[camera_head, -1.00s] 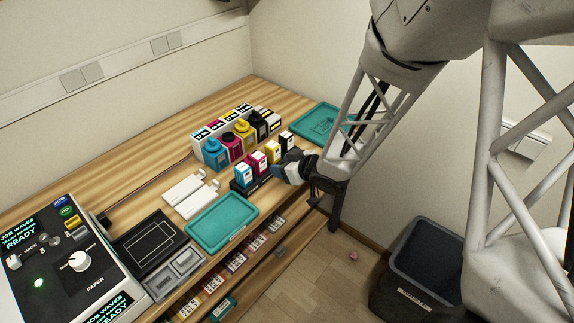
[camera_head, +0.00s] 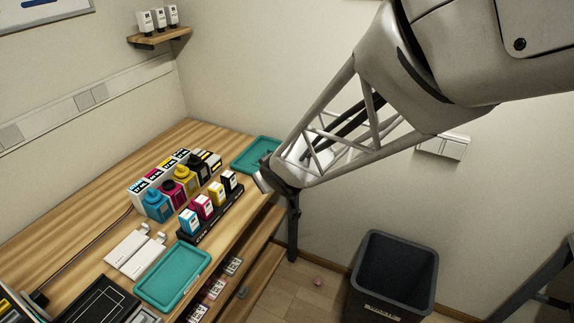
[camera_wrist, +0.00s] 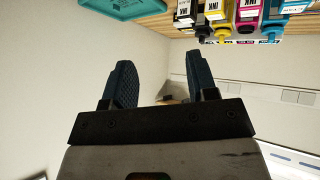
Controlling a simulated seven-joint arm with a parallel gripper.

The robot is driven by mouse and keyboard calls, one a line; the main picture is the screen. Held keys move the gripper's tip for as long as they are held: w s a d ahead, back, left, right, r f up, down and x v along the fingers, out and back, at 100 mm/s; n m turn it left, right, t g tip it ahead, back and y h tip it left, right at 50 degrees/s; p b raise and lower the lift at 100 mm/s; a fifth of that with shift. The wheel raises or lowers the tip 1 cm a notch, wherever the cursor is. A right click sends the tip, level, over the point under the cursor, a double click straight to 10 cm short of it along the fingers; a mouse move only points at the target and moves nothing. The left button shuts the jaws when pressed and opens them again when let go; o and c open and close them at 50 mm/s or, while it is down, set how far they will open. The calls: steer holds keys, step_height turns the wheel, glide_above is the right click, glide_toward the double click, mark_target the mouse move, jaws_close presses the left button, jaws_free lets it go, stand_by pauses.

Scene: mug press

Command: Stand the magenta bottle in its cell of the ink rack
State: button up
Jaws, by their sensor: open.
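The magenta bottle (camera_head: 174,193) stands upright on the wooden counter between the cyan bottle (camera_head: 157,204) and the yellow bottle (camera_head: 186,178). A black bottle (camera_head: 199,167) ends the row.
A black holder (camera_head: 212,226) with several ink cartridges stands in front of the bottles. Teal trays lie at the back (camera_head: 254,153) and front (camera_head: 172,274). A dark bin (camera_head: 395,275) stands on the floor.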

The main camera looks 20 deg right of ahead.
steer(key=s+d+r+m+g, duration=0.1)
steer(key=s+r+g, duration=0.1)
steer(key=s, duration=0.6)
steer(key=s+d+r+m+g, duration=0.1)
steer(key=s+r+m+g, duration=0.1)
steer(key=s+r, duration=0.3)
steer(key=s+d+r+m+g+h, duration=0.1)
steer(key=s+r, duration=0.3)
steer(key=s, duration=0.6)
steer(key=shift+s+r+m+g, duration=0.15)
steer(key=shift+s+m+g, duration=0.2)
steer(key=shift+g, duration=0.45)
